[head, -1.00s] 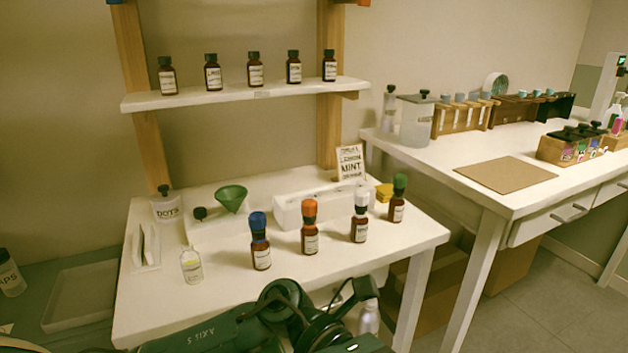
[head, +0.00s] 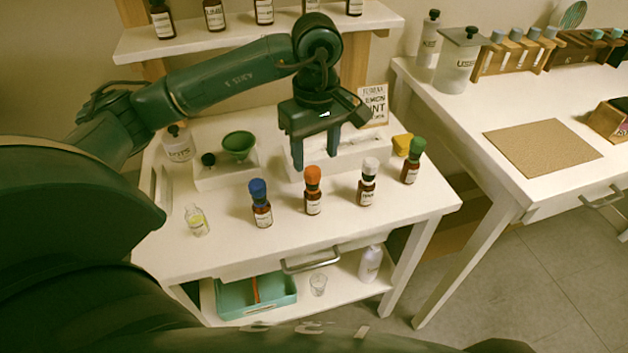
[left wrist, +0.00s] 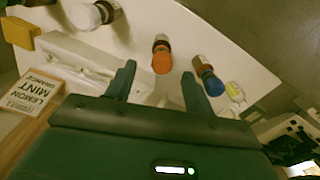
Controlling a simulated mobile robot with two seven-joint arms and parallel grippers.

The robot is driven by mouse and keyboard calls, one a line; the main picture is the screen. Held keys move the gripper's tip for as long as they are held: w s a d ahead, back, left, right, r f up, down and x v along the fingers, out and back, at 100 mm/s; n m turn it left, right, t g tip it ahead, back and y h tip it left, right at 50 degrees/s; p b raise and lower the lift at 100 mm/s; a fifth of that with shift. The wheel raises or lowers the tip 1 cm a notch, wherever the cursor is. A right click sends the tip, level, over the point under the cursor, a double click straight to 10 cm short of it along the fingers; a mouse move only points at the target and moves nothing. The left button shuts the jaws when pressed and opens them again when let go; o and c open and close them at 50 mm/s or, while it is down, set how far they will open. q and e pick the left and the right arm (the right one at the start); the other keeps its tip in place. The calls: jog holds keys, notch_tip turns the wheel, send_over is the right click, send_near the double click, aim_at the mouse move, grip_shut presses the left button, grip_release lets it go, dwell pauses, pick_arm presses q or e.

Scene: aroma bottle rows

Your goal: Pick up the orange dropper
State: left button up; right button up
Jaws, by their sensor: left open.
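The orange dropper (head: 313,177) sits on top of a brown labelled bottle (head: 313,203) on the white table, between the blue-topped bottle (head: 261,205) and the white-topped bottle (head: 367,184). My left gripper (head: 316,160) is open and empty, fingers pointing down, above and slightly behind the orange dropper. In the left wrist view the orange dropper (left wrist: 162,63) shows beyond and between the two open fingers, apart from them. The blue top (left wrist: 213,86) is near the right finger there. My right gripper is not seen.
A green-topped bottle (head: 413,160) stands at the right of the row. A green funnel (head: 239,145), a small clear bottle (head: 197,220), a yellow block (head: 402,144) and a sign card (head: 374,105) are also on the table. A shelf (head: 250,32) with bottles is behind my arm.

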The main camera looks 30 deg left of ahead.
aim_at(312, 169)
pick_arm(q)
notch_tip(312, 169, down, 2)
jog(key=shift+s+a+f+p, duration=0.15)
jog(key=shift+f+p, duration=0.1)
jog(key=shift+f, duration=1.1)
jog(key=shift+w+a+f+p, duration=0.1)
jog(key=shift+f+p, duration=0.1)
jog(key=shift+f, duration=1.15)
jog(key=shift+c, duration=0.2)
jog(key=c, duration=0.7)
